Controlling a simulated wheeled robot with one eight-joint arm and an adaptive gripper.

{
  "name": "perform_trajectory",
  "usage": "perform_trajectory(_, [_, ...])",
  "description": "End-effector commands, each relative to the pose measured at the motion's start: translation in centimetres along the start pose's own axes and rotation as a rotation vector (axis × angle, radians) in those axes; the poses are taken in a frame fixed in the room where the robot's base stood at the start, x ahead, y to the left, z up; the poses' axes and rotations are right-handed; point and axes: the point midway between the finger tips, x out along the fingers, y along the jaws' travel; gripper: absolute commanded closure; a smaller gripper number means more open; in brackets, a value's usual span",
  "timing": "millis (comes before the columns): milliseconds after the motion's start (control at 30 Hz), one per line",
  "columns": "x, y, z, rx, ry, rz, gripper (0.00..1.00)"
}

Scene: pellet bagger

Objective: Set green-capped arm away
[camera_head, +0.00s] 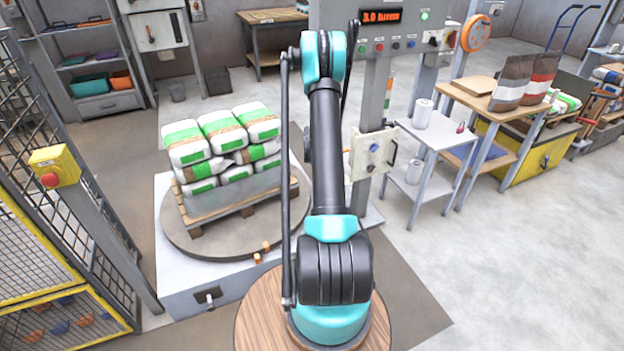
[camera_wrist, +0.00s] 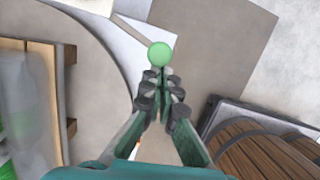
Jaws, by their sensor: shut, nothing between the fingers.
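In the wrist view a round green cap (camera_wrist: 160,54) shows just beyond my fingertips. A thin pale bar runs from near it toward the upper left, and I cannot tell if this is its arm. My gripper (camera_wrist: 163,76) has its fingertips together, with nothing between them. The cap appears in line with the tips; whether they touch it is unclear. In the head view my own arm fills the middle and hides the gripper, and I cannot make out the green cap there.
A round turntable (camera_head: 180,245) carries a pallet (camera_head: 194,231) of stacked green-and-white bags (camera_head: 195,150). A control panel (camera_head: 400,55) stands behind my arm. A yellow-boxed stop button (camera_head: 53,168) is on the left fence. A small table (camera_head: 440,137) stands right; the floor at lower right is clear.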

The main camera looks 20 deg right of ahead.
Motion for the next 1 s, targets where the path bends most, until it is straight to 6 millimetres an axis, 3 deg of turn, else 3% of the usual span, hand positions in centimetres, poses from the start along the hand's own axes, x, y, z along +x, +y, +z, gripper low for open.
perform_trajectory(100, [0.5,-1.1,1.9,0.013,0.000,-0.003,1.00])
perform_trajectory(400, [1.2,-2.3,4.5,0.017,0.000,-0.003,1.00])
perform_trajectory(1000, [1.5,-2.7,5.8,0.020,-0.005,-0.005,1.00])
